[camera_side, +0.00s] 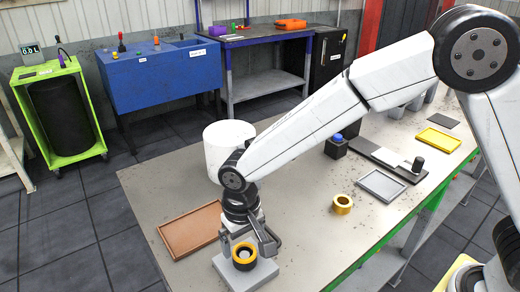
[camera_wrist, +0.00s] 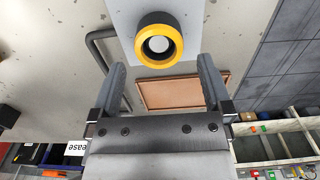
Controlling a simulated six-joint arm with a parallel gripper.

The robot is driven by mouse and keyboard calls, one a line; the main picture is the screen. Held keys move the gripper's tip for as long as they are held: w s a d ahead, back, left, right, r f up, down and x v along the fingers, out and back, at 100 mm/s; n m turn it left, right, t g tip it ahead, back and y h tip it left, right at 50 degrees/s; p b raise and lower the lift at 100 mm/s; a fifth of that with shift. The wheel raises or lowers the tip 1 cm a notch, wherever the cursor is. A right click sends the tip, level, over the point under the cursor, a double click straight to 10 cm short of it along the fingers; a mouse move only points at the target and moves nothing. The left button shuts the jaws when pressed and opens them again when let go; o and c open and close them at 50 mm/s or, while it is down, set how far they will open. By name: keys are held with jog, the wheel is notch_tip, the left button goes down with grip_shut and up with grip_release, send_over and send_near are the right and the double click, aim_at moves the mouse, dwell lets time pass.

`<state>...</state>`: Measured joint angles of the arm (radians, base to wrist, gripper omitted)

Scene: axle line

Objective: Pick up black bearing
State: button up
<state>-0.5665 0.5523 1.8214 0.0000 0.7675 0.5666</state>
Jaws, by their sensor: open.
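A short black cylindrical part with a yellow-orange ring on top (camera_side: 244,262) sits on a pale grey block (camera_side: 262,273) at the front of the table. It looks like the bearing, and a light round core shows in its middle. In the wrist view the same part (camera_wrist: 158,42) lies ahead of the fingertips, roughly centred between them. My gripper (camera_wrist: 162,66) is open and empty, with its two fingers apart. In the side view my gripper (camera_side: 250,236) is close above the part. I cannot tell whether the fingers touch it.
A brown tray (camera_side: 190,232) lies left of the block, and a white cylinder (camera_side: 229,146) stands behind. A gold ring (camera_side: 342,204), a grey tray (camera_side: 382,185), a yellow tray (camera_side: 438,140) and a black block with a blue top (camera_side: 336,148) are to the right. A bent dark bar (camera_wrist: 93,47) stands beside the bearing.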

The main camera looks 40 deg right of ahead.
aim_at(245, 255)
jog(key=shift+f, duration=2.45)
grip_shut()
